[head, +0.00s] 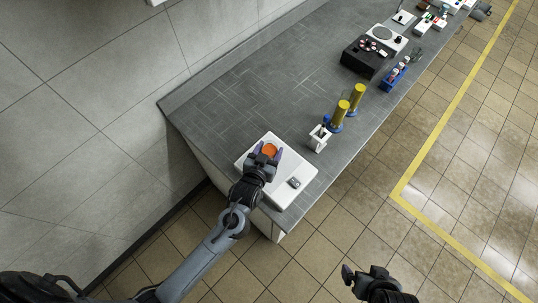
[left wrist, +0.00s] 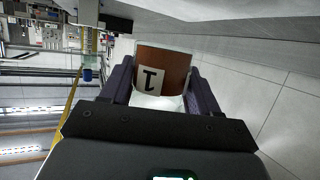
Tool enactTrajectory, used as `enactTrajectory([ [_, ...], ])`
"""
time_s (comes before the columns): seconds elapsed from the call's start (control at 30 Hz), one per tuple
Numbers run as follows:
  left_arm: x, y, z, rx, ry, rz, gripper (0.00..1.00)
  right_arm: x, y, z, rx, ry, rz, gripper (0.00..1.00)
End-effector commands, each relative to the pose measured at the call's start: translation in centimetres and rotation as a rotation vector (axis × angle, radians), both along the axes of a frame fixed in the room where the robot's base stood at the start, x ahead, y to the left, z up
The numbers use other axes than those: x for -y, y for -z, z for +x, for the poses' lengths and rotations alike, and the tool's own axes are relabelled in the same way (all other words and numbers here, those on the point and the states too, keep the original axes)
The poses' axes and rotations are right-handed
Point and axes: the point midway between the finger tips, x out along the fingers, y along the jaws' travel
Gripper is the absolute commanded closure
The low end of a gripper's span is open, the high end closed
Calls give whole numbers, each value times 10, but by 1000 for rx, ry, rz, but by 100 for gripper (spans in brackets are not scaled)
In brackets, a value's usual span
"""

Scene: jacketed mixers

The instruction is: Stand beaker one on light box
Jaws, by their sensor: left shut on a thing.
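Beaker one (head: 269,149) shows in the head view as a round orange-brown top between the fingers of my left gripper (head: 266,154). The white slab that looks like the light box (head: 255,182) lies under the beaker and gripper at the near end of the bench. I cannot tell whether the beaker touches it. My right gripper (head: 366,275) hangs over the floor, away from the bench.
A white holder (head: 319,138) and two yellow cylinders (head: 341,114) on blue bases stand right of the slab. Farther along are a black box (head: 363,58), a blue rack (head: 393,78) and a white device with a round plate (head: 385,36). The bench's left-middle is clear.

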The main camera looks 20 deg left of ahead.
Motion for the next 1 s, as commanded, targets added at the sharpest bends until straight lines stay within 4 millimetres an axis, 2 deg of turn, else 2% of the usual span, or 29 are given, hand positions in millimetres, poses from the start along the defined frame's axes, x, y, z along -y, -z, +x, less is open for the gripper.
enactTrajectory([
  [0.37, 0, 38, 0, -1, 2, 2, 75, 2, 2, 0, -1, -4, -7, 0],
  [0.87, 0, 45, 0, 0, 1, 1, 75, 0, 4, 0, -2, 0, -1, 0],
  [0.9, 0, 44, 0, -1, 1, 1, 33, 0, 4, 0, -2, 1, 0, 0],
  [1.0, 0, 44, -1, -1, 1, 1, 18, 0, 4, 0, -2, 2, 1, 0],
])
